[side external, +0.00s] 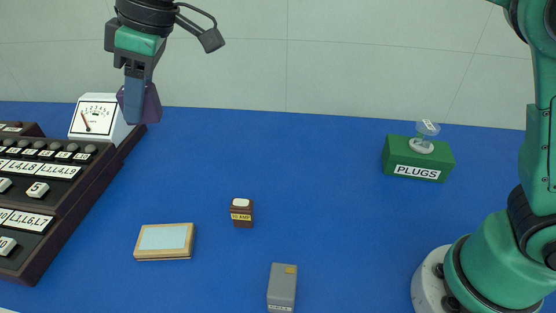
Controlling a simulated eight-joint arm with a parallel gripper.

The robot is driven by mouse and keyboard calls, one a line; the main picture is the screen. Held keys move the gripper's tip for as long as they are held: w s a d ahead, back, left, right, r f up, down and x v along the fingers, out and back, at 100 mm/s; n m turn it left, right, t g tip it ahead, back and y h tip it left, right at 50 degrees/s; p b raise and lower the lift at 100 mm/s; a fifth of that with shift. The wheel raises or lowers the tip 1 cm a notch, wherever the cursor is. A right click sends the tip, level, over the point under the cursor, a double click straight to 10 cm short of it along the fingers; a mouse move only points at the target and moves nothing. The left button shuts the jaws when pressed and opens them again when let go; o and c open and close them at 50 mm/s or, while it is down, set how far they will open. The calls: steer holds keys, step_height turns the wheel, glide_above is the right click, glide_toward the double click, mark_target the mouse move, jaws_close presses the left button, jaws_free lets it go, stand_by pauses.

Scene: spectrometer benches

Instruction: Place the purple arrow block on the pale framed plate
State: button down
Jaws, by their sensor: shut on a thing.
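My gripper (135,95) is at the upper left, pointing down and raised well above the blue table. It is shut on the purple arrow block (151,104), which shows on both sides of the fingers; the fingers hide its middle. The pale framed plate (164,239) lies flat on the table at the lower left, with a light blue face and a tan frame. Its face is bare. The block is apart from the plate, above and behind it in the picture.
A dark console (60,215) with labelled keys and a white meter (95,118) fills the left. A small brown block (242,213) and a grey box (282,288) stand right of the plate. A green PLUGS box (417,160) is at the right. The table's middle is clear.

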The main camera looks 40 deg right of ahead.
steer(key=n, duration=0.2)
glide_above(155, 239)
steer(key=d, duration=0.1)
steer(key=shift+m, duration=0.3)
steer(key=f, duration=1.5)
steer(key=shift+s+d+f, duration=0.15)
steer(key=shift+s+f, duration=0.05)
steer(key=shift+s, duration=0.1)
steer(key=shift+f, duration=2.25)
steer(key=shift+f, duration=0.1)
steer(key=c, duration=0.5)
jaws_free()
steer(key=shift+c, duration=0.2)
